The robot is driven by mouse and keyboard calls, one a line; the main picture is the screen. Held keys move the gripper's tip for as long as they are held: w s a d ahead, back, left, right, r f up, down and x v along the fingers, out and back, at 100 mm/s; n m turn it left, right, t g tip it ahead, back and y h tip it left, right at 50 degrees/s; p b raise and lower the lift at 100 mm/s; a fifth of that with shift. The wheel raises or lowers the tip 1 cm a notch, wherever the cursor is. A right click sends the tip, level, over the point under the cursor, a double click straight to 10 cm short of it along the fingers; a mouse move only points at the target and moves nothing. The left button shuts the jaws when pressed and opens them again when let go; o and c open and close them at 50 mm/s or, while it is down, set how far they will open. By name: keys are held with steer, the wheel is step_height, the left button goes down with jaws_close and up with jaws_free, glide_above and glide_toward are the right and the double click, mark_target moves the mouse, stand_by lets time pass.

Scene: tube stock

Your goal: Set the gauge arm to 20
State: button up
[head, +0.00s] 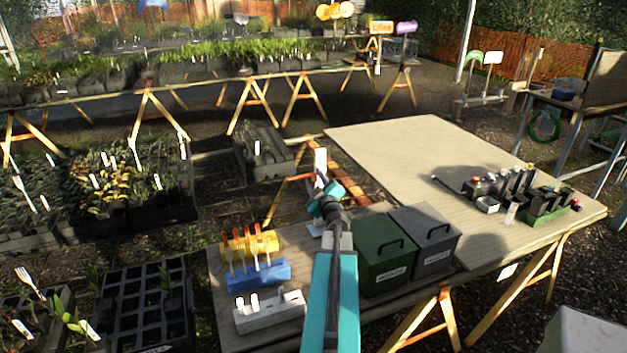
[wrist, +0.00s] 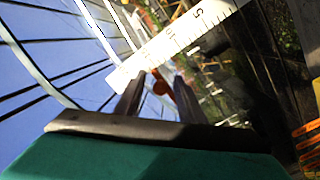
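A white upright piece (head: 320,160), which looks like the gauge's scale, stands just beyond my gripper (head: 322,195) in the head view. In the wrist view a white scale strip (wrist: 180,40) with black tick marks and numbers runs diagonally across the top; a 5 shows near its right end. My gripper (wrist: 157,95) has its two dark fingers apart, just below the strip. A small orange-red piece (wrist: 160,87) shows between the fingertips; I cannot tell whether it is on the gauge arm or touched. The gauge arm and its reading cannot be made out clearly.
A green box (head: 385,262) and a grey box (head: 428,245) with handles stand right of my arm. A yellow rack (head: 250,245), a blue rack (head: 258,275) and a white rack (head: 270,312) stand to the left. The large tabletop (head: 400,150) behind is mostly clear.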

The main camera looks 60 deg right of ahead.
steer(key=shift+w, duration=0.1)
jaws_close()
step_height(320, 180, up, 5)
steer(key=p, duration=0.5)
steer(key=shift+r+p, duration=0.15)
steer(key=shift+p, duration=0.25)
jaws_free()
steer(key=shift+a, duration=0.15)
